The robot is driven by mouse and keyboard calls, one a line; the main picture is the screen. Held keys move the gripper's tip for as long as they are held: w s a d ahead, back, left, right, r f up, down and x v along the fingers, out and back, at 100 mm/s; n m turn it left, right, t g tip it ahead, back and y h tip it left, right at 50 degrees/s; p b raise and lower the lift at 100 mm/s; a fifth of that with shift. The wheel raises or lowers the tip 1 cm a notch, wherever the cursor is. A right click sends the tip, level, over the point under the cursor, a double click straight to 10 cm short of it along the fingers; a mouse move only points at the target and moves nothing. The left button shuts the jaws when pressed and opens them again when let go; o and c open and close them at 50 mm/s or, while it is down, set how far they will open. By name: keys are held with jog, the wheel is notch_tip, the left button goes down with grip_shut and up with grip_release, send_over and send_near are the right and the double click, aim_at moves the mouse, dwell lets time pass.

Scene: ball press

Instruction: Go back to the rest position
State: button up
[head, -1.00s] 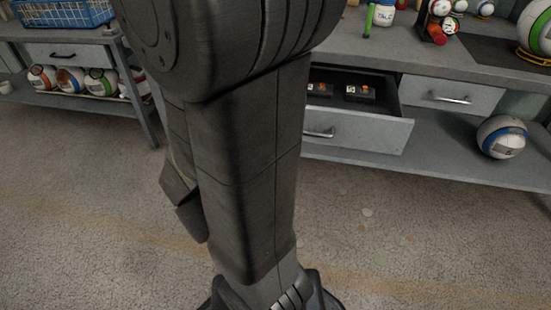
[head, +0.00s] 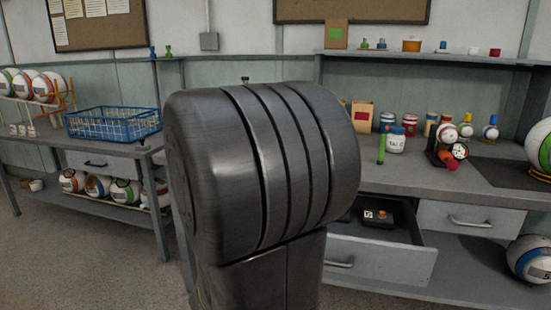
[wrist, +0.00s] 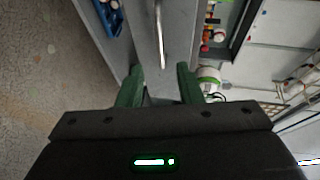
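My gripper (wrist: 159,82) shows in the wrist view with its two green fingers apart. I see nothing held between them, and a grey surface lies behind the gap. In the head view a dark part of my own arm (head: 262,165) fills the middle, and my gripper does not show there. An open drawer (head: 385,262) stands under the right bench, just right of my arm. The drawer's left part is hidden behind my arm.
The right bench (head: 440,185) carries jars, balls and a red-and-black device. A blue basket (head: 112,123) stands on the left bench, with several balls on the shelf below. A wall shelf (head: 430,58) holds small items. Floor at the lower left (head: 80,260) is clear.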

aim_at(324, 263)
jog(key=b+x, duration=0.1)
jog(key=x, duration=0.7)
jog(key=shift+w+d+b, duration=0.15)
jog(key=shift+w+b, duration=0.05)
jog(key=shift+b, duration=0.1)
dwell(0.3)
jog(key=shift+p+v, duration=1.25)
jog(key=shift+v, duration=4.95)
jog(key=b+x, duration=0.3)
jog(key=x, duration=1)
jog(key=shift+w+d+f, duration=0.15)
jog(key=shift+w+d, duration=0.1)
jog(key=shift+d, duration=0.1)
jog(key=shift+w, duration=0.4)
jog(key=shift+w+d+p, duration=0.1)
jog(key=shift+w+p, duration=0.2)
